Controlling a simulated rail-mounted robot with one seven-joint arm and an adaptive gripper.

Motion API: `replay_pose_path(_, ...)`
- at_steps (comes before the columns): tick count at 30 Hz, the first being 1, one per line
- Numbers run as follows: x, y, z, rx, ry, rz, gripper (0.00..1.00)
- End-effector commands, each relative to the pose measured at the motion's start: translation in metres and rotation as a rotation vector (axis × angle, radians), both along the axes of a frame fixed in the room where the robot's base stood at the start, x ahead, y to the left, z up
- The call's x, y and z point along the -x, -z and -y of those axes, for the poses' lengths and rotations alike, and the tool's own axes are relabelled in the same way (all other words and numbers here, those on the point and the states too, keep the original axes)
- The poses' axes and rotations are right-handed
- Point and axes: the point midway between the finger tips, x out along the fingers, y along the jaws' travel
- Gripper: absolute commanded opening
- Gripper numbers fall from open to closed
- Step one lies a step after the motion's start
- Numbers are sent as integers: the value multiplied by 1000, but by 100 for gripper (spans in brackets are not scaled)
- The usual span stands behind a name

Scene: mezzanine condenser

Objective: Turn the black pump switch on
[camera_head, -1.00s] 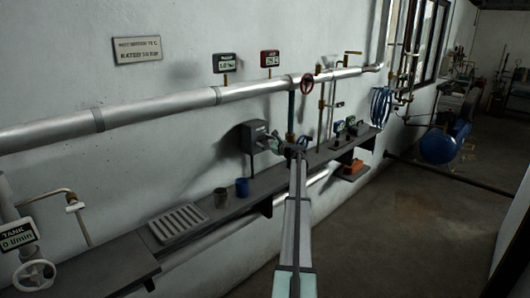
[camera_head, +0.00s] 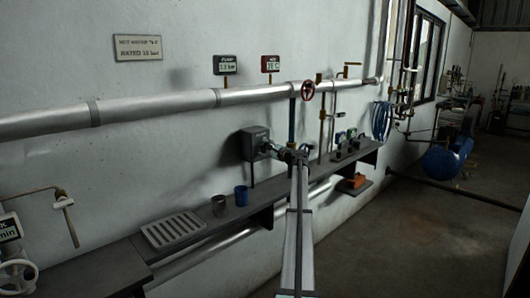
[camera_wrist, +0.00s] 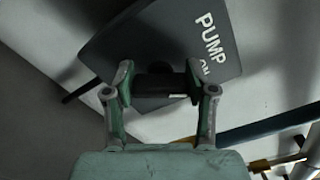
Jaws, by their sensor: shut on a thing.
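The pump switch is a dark grey box (camera_head: 254,143) on the wall above the shelf. In the wrist view its plate (camera_wrist: 165,35) reads "PUMP", with a second, smaller word, apparently "ON", partly covered by the right finger. My gripper (camera_wrist: 160,84) is shut on the black switch knob (camera_wrist: 158,86), one finger on each side. The knob carries a short white mark near its right end. In the head view my gripper (camera_head: 273,150) reaches the box's right side, and the knob is hidden there.
A silver pipe (camera_head: 160,106) with a red valve wheel (camera_head: 308,90) runs above.

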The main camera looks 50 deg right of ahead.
Motion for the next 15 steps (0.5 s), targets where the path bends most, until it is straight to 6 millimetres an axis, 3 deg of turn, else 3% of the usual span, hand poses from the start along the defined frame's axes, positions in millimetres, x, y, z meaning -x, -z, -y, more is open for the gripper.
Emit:
replay_pose_path(9, -1, -2, 0, 5, 0, 0, 21)
replay_pose_path(10, -1, -2, 0, 5, 0, 0, 59)
replay_pose_path(12, -1, -2, 0, 5, 0, 0, 81)
replay_pose_path(15, -1, -1, 0, 4, 0, -1, 81)
